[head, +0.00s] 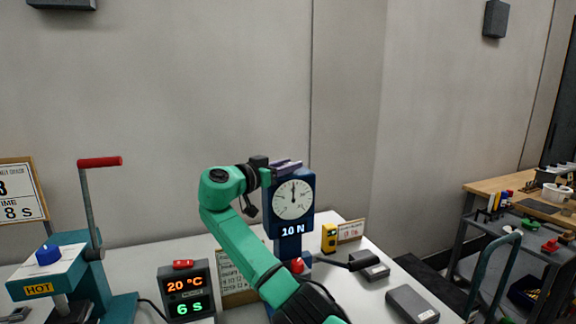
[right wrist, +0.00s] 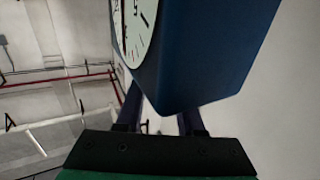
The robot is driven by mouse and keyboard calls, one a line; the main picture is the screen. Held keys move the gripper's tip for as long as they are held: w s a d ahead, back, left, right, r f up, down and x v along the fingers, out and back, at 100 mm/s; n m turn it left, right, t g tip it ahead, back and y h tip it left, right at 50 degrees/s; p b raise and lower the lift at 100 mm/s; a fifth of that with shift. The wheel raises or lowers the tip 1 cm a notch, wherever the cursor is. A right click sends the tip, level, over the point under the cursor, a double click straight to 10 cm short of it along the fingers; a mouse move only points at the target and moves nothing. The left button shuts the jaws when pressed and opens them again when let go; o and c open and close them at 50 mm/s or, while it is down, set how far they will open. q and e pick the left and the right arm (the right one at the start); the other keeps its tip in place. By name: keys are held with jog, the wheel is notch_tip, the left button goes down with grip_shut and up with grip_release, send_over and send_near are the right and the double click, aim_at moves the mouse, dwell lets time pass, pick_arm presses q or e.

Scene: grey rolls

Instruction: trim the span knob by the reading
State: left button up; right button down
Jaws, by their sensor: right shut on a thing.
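A blue dial gauge (head: 307,222) stands upright on the white table, with "10 N" under its round white face (head: 293,200). The needle points almost straight up. My right gripper (head: 286,166) is at the top of the gauge, its purple fingers beside the upper edge. In the right wrist view, the fingers of my right gripper (right wrist: 160,112) reach behind the blue housing (right wrist: 205,50), with part of the dial at the left. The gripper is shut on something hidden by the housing. I cannot make out the span knob itself. My left gripper is out of view.
At the left stands a teal press (head: 120,307) with a red-handled lever (head: 100,162) and a "HOT" label. A display box (head: 187,290) reads 20 °C and 6 s. A yellow device (head: 329,238) and grey boxes (head: 412,304) lie right of the gauge. A cart (head: 520,235) stands farther right.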

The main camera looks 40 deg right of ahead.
jog(key=c, duration=0.5)
grip_release()
jog(key=shift+a, duration=0.3)
jog(key=a+b, duration=0.1)
jog(key=a, duration=0.3)
jog(key=s+a+b, duration=0.1)
jog(key=a, duration=0.4)
jog(key=s+a+b, duration=0.1)
jog(key=a+b, duration=0.1)
jog(key=a, duration=0.3)
